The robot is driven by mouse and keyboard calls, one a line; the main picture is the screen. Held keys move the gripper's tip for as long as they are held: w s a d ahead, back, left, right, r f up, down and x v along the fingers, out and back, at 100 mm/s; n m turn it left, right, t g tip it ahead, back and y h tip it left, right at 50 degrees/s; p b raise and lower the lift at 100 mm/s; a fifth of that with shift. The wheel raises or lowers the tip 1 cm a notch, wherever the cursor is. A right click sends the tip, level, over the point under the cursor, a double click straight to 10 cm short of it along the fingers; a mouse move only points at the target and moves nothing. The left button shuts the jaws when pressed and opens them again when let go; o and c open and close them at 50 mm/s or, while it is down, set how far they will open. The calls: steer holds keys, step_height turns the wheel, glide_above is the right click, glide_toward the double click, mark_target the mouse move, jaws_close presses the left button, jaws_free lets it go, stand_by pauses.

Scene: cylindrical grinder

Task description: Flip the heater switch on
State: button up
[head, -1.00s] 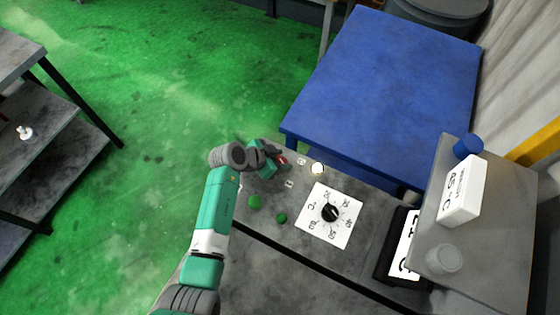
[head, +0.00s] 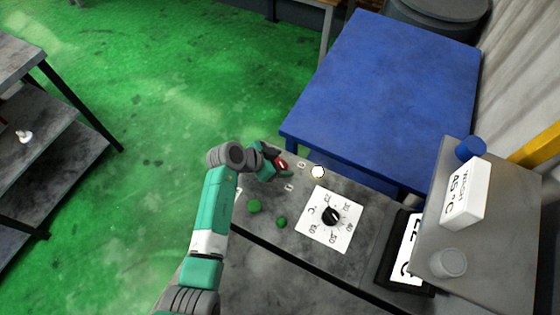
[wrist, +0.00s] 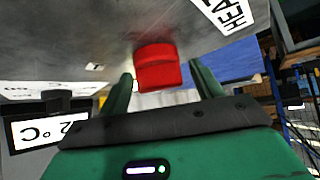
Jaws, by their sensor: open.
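The red heater switch (wrist: 157,68) sticks out of the grey panel in the wrist view, near a white label (wrist: 228,14) reading "HEA", its rest cut off. My gripper (wrist: 162,80) is open, with one green finger on each side of the switch in that picture. I cannot tell whether a finger touches it. In the head view a bit of red (head: 282,164) shows at my gripper (head: 280,170), which hides most of the switch area. The gripper is low over the far left part of the panel.
A dial plate (head: 345,238) with a black knob (head: 330,216), a pale round lamp (head: 318,172) and two green buttons (head: 254,206) (head: 281,223) are on the panel. A display (head: 407,255) stands at right. A blue table (head: 390,90) is behind.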

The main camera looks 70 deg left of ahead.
steer(key=shift+r, duration=0.1)
steer(key=p+v, duration=0.1)
steer(key=v, duration=0.6)
steer(key=shift+s+r, duration=0.25)
steer(key=shift+s, duration=0.1)
steer(key=shift+w, duration=0.1)
